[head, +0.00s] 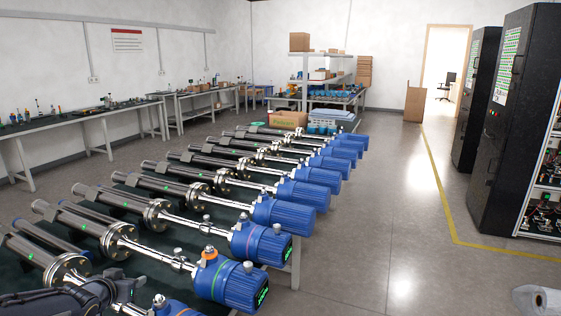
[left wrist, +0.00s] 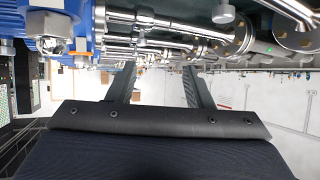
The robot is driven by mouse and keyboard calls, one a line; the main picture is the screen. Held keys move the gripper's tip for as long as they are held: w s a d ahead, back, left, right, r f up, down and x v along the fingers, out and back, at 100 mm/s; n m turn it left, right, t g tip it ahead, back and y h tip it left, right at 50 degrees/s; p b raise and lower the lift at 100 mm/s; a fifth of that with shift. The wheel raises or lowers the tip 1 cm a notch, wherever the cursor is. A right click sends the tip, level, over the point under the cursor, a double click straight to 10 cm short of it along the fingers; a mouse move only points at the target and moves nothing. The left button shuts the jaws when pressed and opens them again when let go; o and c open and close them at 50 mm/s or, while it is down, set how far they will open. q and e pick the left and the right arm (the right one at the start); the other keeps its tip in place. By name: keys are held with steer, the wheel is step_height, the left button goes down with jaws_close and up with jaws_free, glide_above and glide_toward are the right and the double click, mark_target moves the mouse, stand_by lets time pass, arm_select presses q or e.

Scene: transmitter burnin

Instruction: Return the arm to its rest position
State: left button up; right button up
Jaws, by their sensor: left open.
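My left arm (head: 45,302) shows as a dark shape at the bottom left corner of the head view, close to the nearest transmitters. In the left wrist view my left gripper (left wrist: 160,80) is open, its two dark fingers apart with nothing between them. That view appears upside down, with transmitter pipes and flanges along its top. A row of transmitters with blue housings (head: 262,243) and steel flanged stems lies on a dark-topped table. My right gripper is out of view.
Black cabinets (head: 515,110) stand at the right, with a yellow floor line (head: 440,190) before them. The grey floor (head: 390,240) between the table and cabinets is clear. Workbenches (head: 85,118) line the left wall. A shelf (head: 320,55) and cardboard boxes (head: 288,119) stand at the back.

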arm_select(q)
steer(key=s+d+r+n+g, duration=0.15)
steer(key=s+d+r, duration=0.25)
steer(key=s, duration=0.5)
steer(key=s+d+r+n+g, duration=0.15)
steer(key=s+d+r, duration=0.25)
steer(key=s, duration=0.5)
steer(key=s+d+f+g+h, duration=0.1)
steer(key=s+d+f+h, duration=0.1)
steer(key=s+d, duration=0.3)
steer(key=s+d+f+g+h, duration=0.1)
steer(key=s+d, duration=0.5)
steer(key=s, duration=0.7)
steer(key=shift+s+d+f+m+g+h, duration=0.25)
steer(key=shift+f+m+g+h, duration=0.15)
steer(key=shift+g, duration=0.3)
